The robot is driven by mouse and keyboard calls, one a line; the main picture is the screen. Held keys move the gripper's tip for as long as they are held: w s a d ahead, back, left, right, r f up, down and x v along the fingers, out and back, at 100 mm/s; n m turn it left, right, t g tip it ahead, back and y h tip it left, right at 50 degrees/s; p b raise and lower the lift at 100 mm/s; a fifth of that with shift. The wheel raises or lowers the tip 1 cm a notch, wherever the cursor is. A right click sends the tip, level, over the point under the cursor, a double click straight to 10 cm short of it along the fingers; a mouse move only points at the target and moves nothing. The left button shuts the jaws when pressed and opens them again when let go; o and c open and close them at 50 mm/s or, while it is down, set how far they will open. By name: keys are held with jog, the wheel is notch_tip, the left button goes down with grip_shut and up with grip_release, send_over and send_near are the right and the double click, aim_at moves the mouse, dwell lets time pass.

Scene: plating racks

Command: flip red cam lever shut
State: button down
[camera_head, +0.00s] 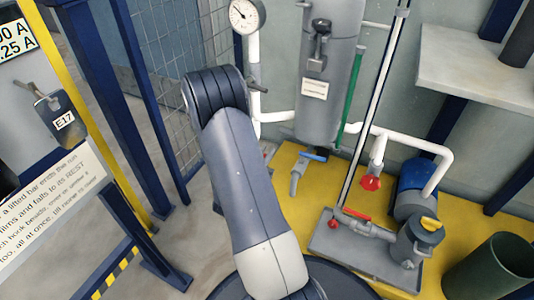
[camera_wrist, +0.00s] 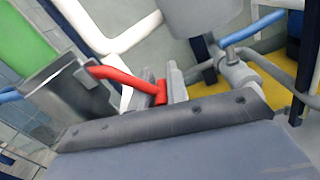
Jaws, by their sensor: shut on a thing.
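The red cam lever (camera_wrist: 118,76) shows in the wrist view as a bent red bar with a red block at its right end. My gripper (camera_wrist: 122,90) has a grey finger on the left and a lighter grey one on the right. The lever lies between and against them, and the gripper appears shut on it. In the head view my arm hides the gripper and this lever.
In the head view, a blue-handled valve (camera_head: 313,156) is right of my arm. A grey tank (camera_head: 330,80), red valve knob (camera_head: 370,182) and pump unit (camera_head: 420,238) stand further right. Mesh fencing (camera_head: 180,70) and a blue frame (camera_head: 115,110) are left.

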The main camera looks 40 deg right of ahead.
jog(key=shift+w+a+f+m, duration=0.2)
jog(key=shift+w+m, duration=0.2)
jog(key=shift+m, duration=0.45)
jog(key=shift+w+a+f+m, duration=0.15)
jog(key=shift+w+m, duration=0.2)
jog(key=shift+m, duration=0.5)
jog(key=shift+w+f+m, duration=0.1)
jog(key=shift+w+m, duration=0.15)
jog(key=shift+m, duration=0.35)
jog(key=c, duration=1.5)
grip_release()
